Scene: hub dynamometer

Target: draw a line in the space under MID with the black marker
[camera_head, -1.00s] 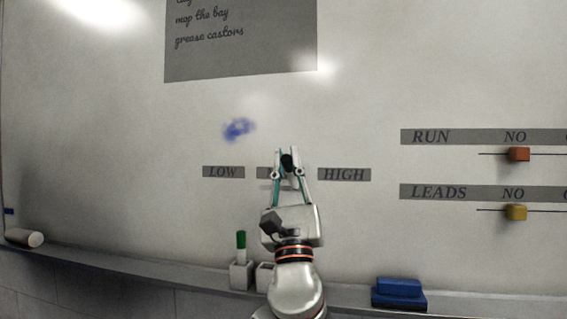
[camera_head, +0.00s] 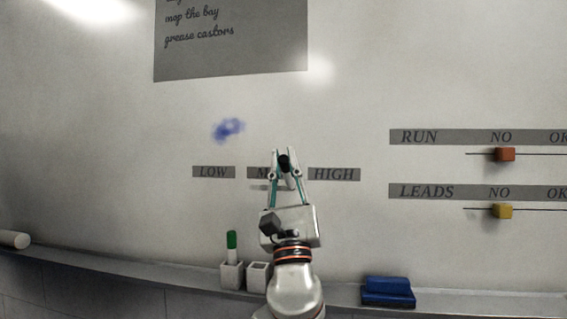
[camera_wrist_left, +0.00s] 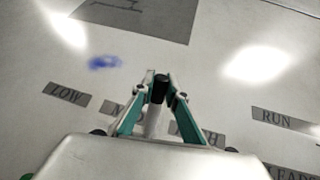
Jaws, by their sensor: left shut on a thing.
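My left gripper (camera_head: 284,168) is shut on the black marker (camera_head: 284,162), whose black end shows between the fingertips. In the left wrist view the marker's black end (camera_wrist_left: 160,88) points up and away toward the board, with a pale body below it. The MID label (camera_head: 257,172) is on the whiteboard between LOW (camera_head: 214,172) and HIGH (camera_head: 334,174). The gripper covers its right part. A faint grey streak shows below MID; I cannot tell if it is a shadow or ink. Contact between marker and board cannot be told. My right gripper is out of view.
A ledge runs below the board. It holds a cup (camera_head: 232,276) with a green-capped marker (camera_head: 231,245), a second cup (camera_head: 258,277) and a blue eraser (camera_head: 388,291). A blue smudge (camera_head: 229,129) is above LOW. Orange (camera_head: 505,154) and yellow (camera_head: 502,211) sliders sit right.

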